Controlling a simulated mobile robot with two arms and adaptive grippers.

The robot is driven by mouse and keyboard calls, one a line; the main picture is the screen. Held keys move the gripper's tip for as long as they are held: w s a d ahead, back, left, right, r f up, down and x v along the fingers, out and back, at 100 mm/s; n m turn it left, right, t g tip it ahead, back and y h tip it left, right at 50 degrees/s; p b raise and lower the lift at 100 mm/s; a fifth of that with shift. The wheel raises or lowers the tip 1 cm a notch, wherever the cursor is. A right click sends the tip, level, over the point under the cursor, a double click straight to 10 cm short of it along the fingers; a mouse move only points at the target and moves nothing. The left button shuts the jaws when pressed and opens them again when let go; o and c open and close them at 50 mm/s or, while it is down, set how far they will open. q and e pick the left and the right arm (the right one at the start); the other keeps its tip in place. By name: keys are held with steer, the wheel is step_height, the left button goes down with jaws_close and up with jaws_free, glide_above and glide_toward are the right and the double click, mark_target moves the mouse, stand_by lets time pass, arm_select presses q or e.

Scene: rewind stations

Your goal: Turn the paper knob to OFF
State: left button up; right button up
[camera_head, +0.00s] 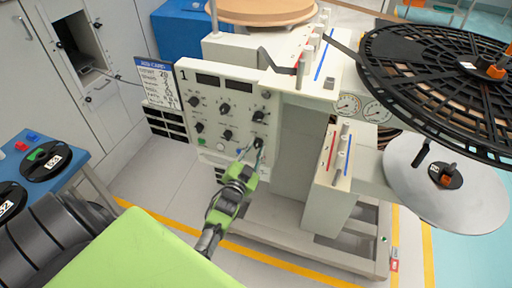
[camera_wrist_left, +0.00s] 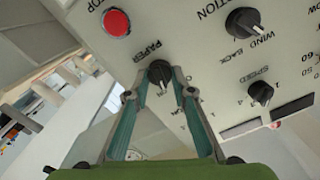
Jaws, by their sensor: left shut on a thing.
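The paper knob (camera_wrist_left: 160,70) is a black knob on the white control panel (camera_head: 222,118), under an upside-down PAPER label in the left wrist view. My left gripper (camera_wrist_left: 162,78) is shut on it, one teal finger on each side. A pale pointer mark on the knob faces down in that view; the position lettering around it is too small to read. In the head view my left gripper (camera_head: 258,147) reaches the lower right of the panel, and its fingertips partly hide the knob there. My right gripper is not in view.
A black reel (camera_head: 440,70) and a grey disc (camera_head: 470,195) stand at right. A blue table (camera_head: 70,160) is at left.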

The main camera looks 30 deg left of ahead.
arm_select(q)
steer(key=n, duration=0.4)
steer(key=shift+n+p, duration=0.3)
steer(key=shift+a+n, duration=0.1)
steer(key=shift+n, duration=1.8)
steer(key=o, duration=1.1)
steer(key=shift+o, duration=0.2)
steer(key=shift+s, duration=0.1)
steer(key=v, duration=1.2)
